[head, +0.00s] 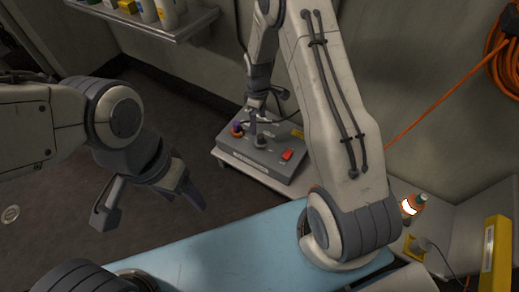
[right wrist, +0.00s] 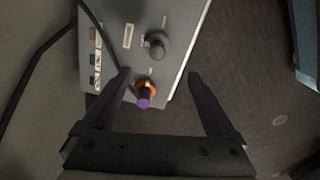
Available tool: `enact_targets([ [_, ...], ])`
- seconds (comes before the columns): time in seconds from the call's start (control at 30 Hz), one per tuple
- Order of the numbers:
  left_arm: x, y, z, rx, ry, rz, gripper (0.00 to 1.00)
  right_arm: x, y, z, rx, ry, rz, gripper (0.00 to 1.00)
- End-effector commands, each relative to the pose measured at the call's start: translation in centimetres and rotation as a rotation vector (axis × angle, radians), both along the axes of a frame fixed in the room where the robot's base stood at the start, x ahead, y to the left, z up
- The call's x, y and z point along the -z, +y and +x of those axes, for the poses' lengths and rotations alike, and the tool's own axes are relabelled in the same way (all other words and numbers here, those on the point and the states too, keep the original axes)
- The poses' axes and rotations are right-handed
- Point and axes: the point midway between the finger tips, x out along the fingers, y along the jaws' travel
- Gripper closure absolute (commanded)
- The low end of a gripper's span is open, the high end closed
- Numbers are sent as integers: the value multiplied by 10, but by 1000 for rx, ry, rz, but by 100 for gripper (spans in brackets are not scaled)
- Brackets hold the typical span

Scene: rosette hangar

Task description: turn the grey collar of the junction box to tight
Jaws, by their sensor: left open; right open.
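The junction box (head: 250,155) is a grey box with a sloped top on the bench at the back; its top also shows in the right wrist view (right wrist: 125,65). A round grey collar (head: 260,142) stands on it, and in the right wrist view this collar (right wrist: 156,43) lies beyond the fingertips. An orange collar with a purple stub (right wrist: 146,92) sits between the fingers' lines of view. My right gripper (right wrist: 158,76) is open and empty above the box; I cannot tell its exact height. My left gripper (head: 150,205) is open and empty, away from the box.
A red switch (head: 287,155) is on the box. A light blue surface (head: 220,250) lies in front. An orange bottle (head: 412,206) and a yellow object (head: 495,255) stand at right. A shelf (head: 150,25) with bottles hangs at upper left. A dark cable runs beside the box.

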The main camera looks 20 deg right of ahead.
Motion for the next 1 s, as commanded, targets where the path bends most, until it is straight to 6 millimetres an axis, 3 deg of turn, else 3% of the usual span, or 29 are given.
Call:
enact_targets([
  [0.03, 8, 0, 0, 0, -1, -1, 32, 12, -4, 1, -1, -1, -1, 9],
  [0.23, 19, 0, 0, 0, -1, -1, 32, 34, -6, 2, -6, 1, -1, 9],
  [0.6, 56, 0, 0, 0, -1, -1, 32, 101, -6, 1, -5, 1, 0, 9],
  [0.8, 64, 0, 0, 0, 0, 0, 32, 117, -6, 2, -4, 0, 0, 9],
  [1.0, 64, 0, 0, 0, 0, 0, 32, 119, -6, 2, -4, -1, -1, 9],
])
